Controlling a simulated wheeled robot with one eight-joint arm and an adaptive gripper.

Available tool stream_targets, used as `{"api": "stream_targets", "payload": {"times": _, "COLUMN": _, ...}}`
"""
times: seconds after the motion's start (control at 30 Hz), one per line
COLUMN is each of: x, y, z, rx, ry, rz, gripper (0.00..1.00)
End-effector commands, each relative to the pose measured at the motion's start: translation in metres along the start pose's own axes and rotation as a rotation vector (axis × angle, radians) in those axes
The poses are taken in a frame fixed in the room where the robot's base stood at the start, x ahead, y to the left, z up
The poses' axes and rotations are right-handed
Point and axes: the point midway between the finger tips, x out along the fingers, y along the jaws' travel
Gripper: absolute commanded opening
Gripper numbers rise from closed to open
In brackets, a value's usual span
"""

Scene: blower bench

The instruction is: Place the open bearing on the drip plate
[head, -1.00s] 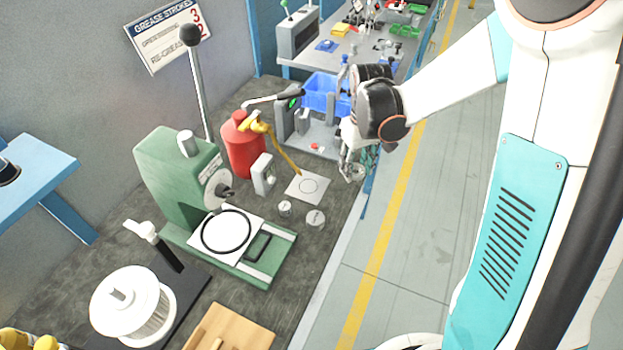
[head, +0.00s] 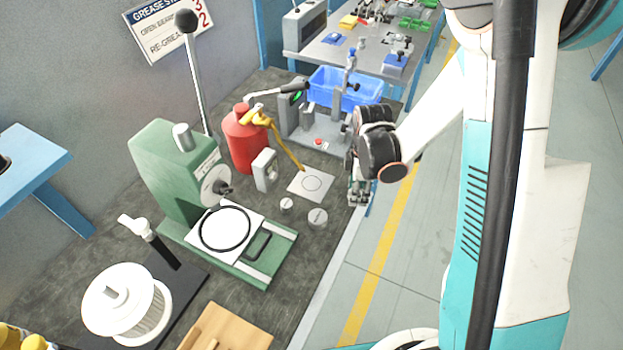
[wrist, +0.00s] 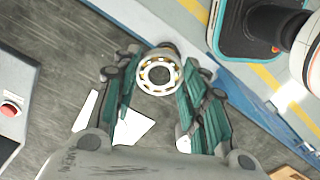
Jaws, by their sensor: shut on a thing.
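The open bearing (wrist: 159,75), a metal ring with balls showing, sits between the fingertips of my gripper (wrist: 163,68) in the wrist view. My gripper is shut on it. In the head view my gripper (head: 359,193) hangs at the bench's right edge, to the right of the drip plate, and the bearing cannot be made out there. The drip plate (head: 311,184) is a flat white square with a thin circle marked on it. It lies bare on the dark bench top. White flat patches show behind the fingers in the wrist view, partly hidden.
A small grey gauge box (head: 265,170) and two small round pieces (head: 317,218) stand nearby. A green press (head: 175,170) is to the left, a blue bin (head: 345,88) behind.

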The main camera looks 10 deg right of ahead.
Motion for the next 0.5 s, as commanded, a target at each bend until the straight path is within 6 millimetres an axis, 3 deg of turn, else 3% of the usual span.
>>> {"api": "stream_targets", "payload": {"times": 0.3, "x": 0.002, "y": 0.029, "z": -0.070, "rx": -0.003, "ry": 0.000, "rz": 0.000, "gripper": 0.13}}
{"api": "stream_targets", "payload": {"times": 0.5, "x": 0.001, "y": 0.037, "z": -0.089, "rx": 0.001, "ry": 0.000, "rz": 0.000, "gripper": 0.13}}
